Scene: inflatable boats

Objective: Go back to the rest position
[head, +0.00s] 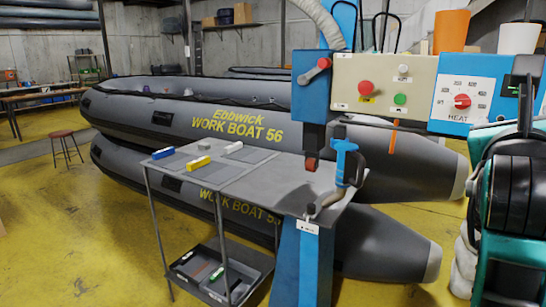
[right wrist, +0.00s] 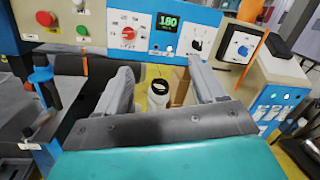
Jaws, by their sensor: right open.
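My right gripper (right wrist: 165,82) is open in the right wrist view, with its two grey fingers apart and nothing between them. It faces the blue and cream control panel, whose HEAT knob (right wrist: 128,33) and green 180 display (right wrist: 168,22) show beyond the fingers. The teal and black part of my right arm stands at the right edge of the head view, in front of the machine. My left gripper is not in view.
A grey worktable (head: 265,178) holds blue, yellow and white-handled tools. The machine's blue handle (head: 345,160) rises at its right end. Grey inflatable boats (head: 190,112) lie behind. A white canister (right wrist: 158,92) stands beyond my fingers.

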